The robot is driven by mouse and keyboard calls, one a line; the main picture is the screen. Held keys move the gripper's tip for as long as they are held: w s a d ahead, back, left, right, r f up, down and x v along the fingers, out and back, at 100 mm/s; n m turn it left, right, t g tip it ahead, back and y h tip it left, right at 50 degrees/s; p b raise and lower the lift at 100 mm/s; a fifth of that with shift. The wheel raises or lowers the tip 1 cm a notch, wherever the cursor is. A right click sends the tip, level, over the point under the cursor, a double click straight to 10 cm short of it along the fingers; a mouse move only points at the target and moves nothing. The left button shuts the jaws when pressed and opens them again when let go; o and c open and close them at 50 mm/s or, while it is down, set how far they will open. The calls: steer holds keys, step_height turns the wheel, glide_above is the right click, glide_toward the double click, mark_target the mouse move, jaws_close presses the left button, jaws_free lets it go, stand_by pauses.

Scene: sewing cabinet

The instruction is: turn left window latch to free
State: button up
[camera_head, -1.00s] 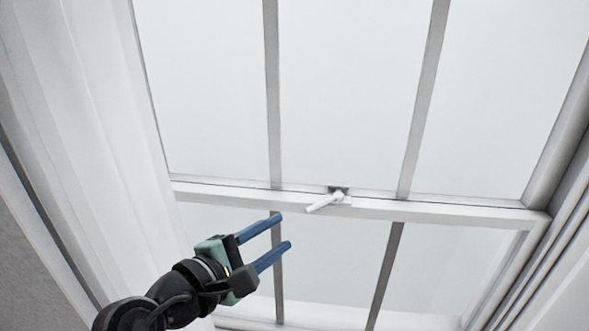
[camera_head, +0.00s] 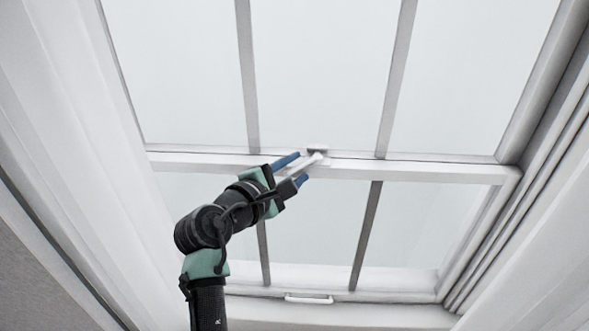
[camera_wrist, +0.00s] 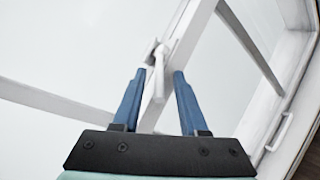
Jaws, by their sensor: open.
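The white window latch (camera_head: 308,161) sits on the meeting rail (camera_head: 420,169) in the middle of the window. Its lever points down and to the left in the head view. My gripper (camera_head: 300,168) is open, with one blue finger on each side of the lever. In the wrist view the latch (camera_wrist: 158,68) stands between the two fingertips (camera_wrist: 160,76), with gaps visible on both sides of the lever. I cannot tell whether either finger touches it.
A white curtain (camera_head: 75,130) hangs at the left. A white pull handle (camera_head: 308,298) is on the bottom rail of the lower sash; it also shows in the wrist view (camera_wrist: 280,132). The window frame (camera_head: 545,80) bounds the right side. Glass lies behind the rail.

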jaws_close()
stand_by(1.5)
